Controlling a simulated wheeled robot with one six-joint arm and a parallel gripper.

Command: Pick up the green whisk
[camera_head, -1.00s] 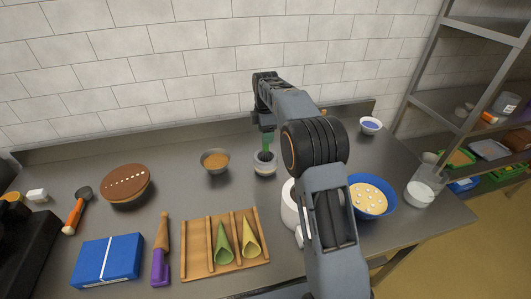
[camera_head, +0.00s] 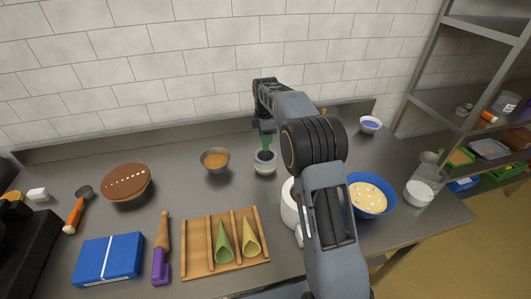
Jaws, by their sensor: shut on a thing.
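The green whisk (camera_head: 266,141) stands upright in a small grey pot (camera_head: 265,167) near the middle of the counter. Its green handle shows below my gripper (camera_head: 266,127), and its lower end is hidden in the pot. My gripper is shut on the top of the whisk handle, just above the pot. My arm hides part of the counter to the right.
A metal bowl (camera_head: 215,161) stands left of the pot. A white jug (camera_head: 291,205) and a blue bowl (camera_head: 370,195) are partly behind my arm. A wooden rack (camera_head: 196,258) with cones lies in front. A brown-topped tub (camera_head: 126,184) is at left.

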